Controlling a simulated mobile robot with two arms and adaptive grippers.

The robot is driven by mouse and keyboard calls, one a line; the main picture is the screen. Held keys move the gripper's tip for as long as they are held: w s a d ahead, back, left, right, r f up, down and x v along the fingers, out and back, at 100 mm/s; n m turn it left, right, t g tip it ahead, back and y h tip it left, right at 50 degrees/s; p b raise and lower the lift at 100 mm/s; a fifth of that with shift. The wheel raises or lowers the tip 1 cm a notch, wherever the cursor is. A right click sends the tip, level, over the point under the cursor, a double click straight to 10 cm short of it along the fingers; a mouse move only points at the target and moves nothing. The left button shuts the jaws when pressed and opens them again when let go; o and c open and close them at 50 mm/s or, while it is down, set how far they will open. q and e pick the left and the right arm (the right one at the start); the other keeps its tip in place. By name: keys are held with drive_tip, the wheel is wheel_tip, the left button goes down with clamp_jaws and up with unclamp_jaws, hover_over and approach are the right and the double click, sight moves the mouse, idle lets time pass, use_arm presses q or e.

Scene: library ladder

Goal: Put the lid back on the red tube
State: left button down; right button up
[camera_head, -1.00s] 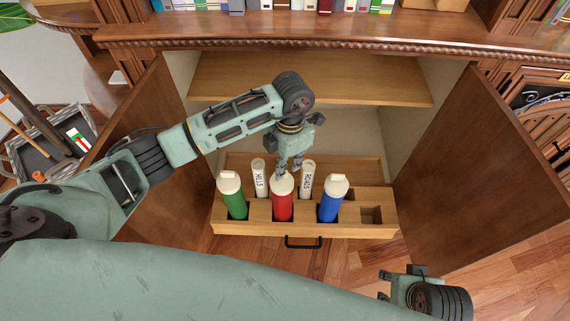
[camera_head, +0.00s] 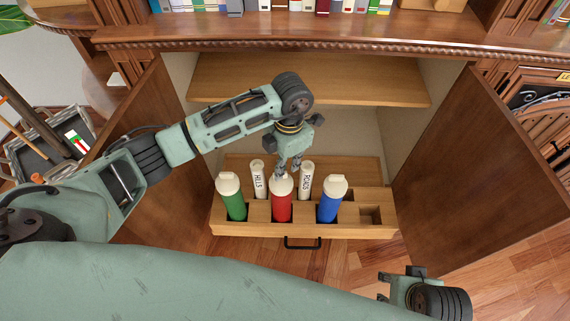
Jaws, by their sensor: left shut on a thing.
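The red tube (camera_head: 282,208) stands upright in the middle front slot of the wooden drawer rack (camera_head: 258,212). A white lid (camera_head: 281,186) is at its top. My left gripper (camera_head: 283,174) comes down from above and is shut on this lid. The lid appears to meet the tube's mouth, though I cannot tell whether it is fully seated. My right gripper (camera_head: 382,287) is at the lower right, away from the rack. Its fingers are only partly seen.
A green tube (camera_head: 234,204) and a blue tube (camera_head: 329,206), both white-capped, flank the red one. Two white rolled papers (camera_head: 305,180) stand behind. The right front slot (camera_head: 370,215) is empty. Open cabinet doors (camera_head: 480,165) bound both sides.

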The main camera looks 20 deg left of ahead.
use_arm(q)
drive_tip(key=shift+f, duration=0.1)
use_arm(e)
drive_tip(key=shift+w+r, duration=0.15)
drive_tip(key=shift+r, duration=0.05)
drive_tip(key=shift+r, duration=0.35)
drive_tip(key=shift+f, duration=0.15)
idle(0.5)
use_arm(q)
drive_tip(key=c, duration=1.8)
unclamp_jaws()
drive_tip(key=shift+c, duration=0.2)
drive_tip(key=o, duration=0.5)
